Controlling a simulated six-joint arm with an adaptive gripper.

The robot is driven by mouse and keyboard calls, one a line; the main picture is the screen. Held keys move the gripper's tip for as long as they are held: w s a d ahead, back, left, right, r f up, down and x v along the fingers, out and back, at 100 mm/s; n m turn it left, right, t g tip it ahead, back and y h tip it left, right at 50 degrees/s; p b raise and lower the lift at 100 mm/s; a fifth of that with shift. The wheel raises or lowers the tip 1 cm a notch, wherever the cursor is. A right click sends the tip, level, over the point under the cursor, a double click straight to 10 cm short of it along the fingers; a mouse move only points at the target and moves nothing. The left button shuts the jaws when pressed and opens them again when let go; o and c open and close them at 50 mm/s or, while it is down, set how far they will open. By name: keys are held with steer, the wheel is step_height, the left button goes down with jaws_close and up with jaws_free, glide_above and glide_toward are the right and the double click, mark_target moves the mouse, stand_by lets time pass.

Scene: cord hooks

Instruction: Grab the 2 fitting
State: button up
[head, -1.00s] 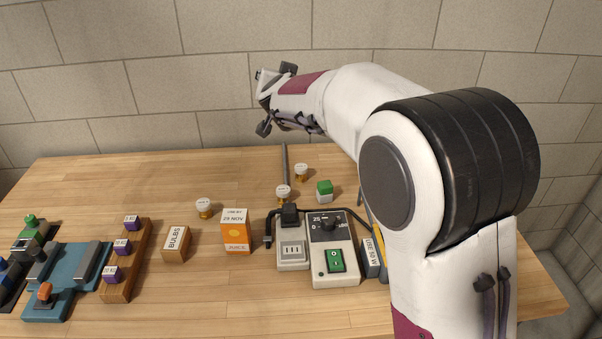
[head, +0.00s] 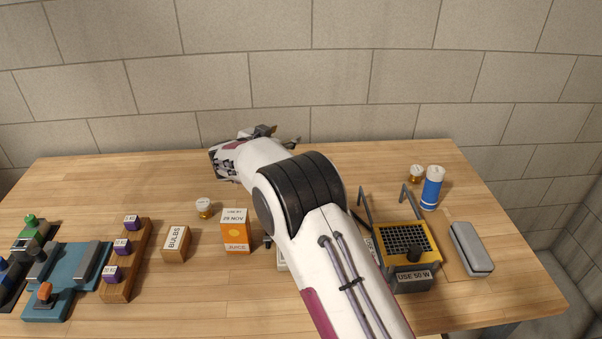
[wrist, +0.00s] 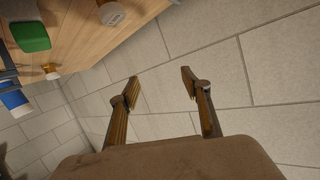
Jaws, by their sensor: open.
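Small round fittings with white labelled tops and brass-coloured bases stand on the table. One (head: 204,207) is left of the juice carton, and one (head: 415,173) is at the back right. In the wrist view a fitting with a marked white top (wrist: 111,14) is at the top edge, and another (wrist: 51,72) is near the table edge. I cannot read which one bears a 2. My gripper (head: 278,137) is raised near the back wall, open and empty. In the wrist view its fingers (wrist: 160,80) are spread, apart from every fitting. My arm hides the table's middle.
An orange juice carton (head: 236,232), a bulbs box (head: 175,243), a wooden rack (head: 128,270) and a yellow-grey holder (head: 405,262) stand on the table. The back left is clear.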

steer(key=s+f+g, duration=0.1)
steer(key=f, duration=0.2)
steer(key=s+f+g+h, duration=0.1)
steer(key=f, duration=0.3)
steer(key=s+f+m+g+h, duration=0.1)
steer(key=f, duration=0.3)
steer(key=shift+s+f, duration=0.2)
steer(key=shift+s, duration=0.1)
steer(key=shift+x, duration=1.35)
steer(key=shift+d, duration=0.15)
steer(key=shift+r+x, duration=0.15)
steer(key=shift+x, duration=1.1)
steer(key=shift+r+x, duration=0.2)
steer(key=shift+x, duration=1.05)
steer(key=shift+w+d, duration=0.1)
steer(key=shift+d, duration=0.05)
steer(key=c, duration=1.3)
